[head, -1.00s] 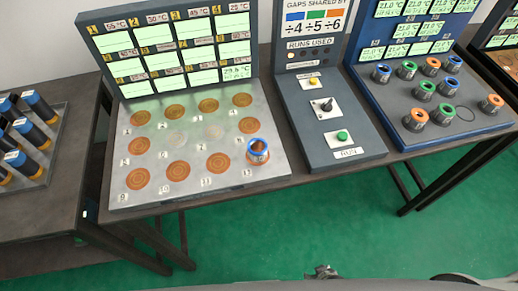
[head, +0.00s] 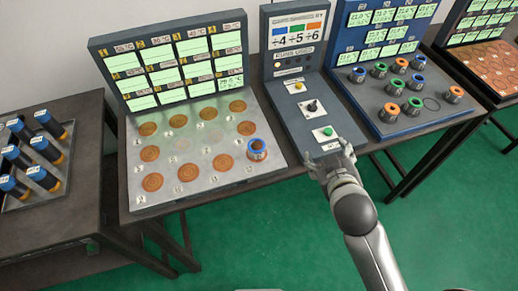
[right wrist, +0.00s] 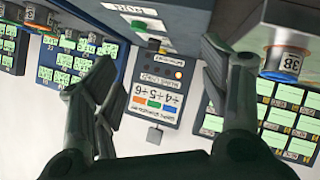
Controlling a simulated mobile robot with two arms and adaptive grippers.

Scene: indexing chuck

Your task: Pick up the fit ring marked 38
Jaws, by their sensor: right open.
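A blue-topped metal ring (head: 257,152) stands upright at the front right of the grey plate with copper discs. It also shows upside down at the upper right of the right wrist view (right wrist: 283,65), where its dark mark seems to read 38. My right gripper (head: 331,162) is open and empty, in front of the button panel and to the right of this ring, apart from it. In the right wrist view, the open fingers (right wrist: 160,95) have the panel between them. My left gripper is not in view.
The button panel (head: 315,147) stands right of the plate (head: 200,186). Several blue, green and orange rings stand on the blue stand (head: 395,124). Green floor lies clear in front.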

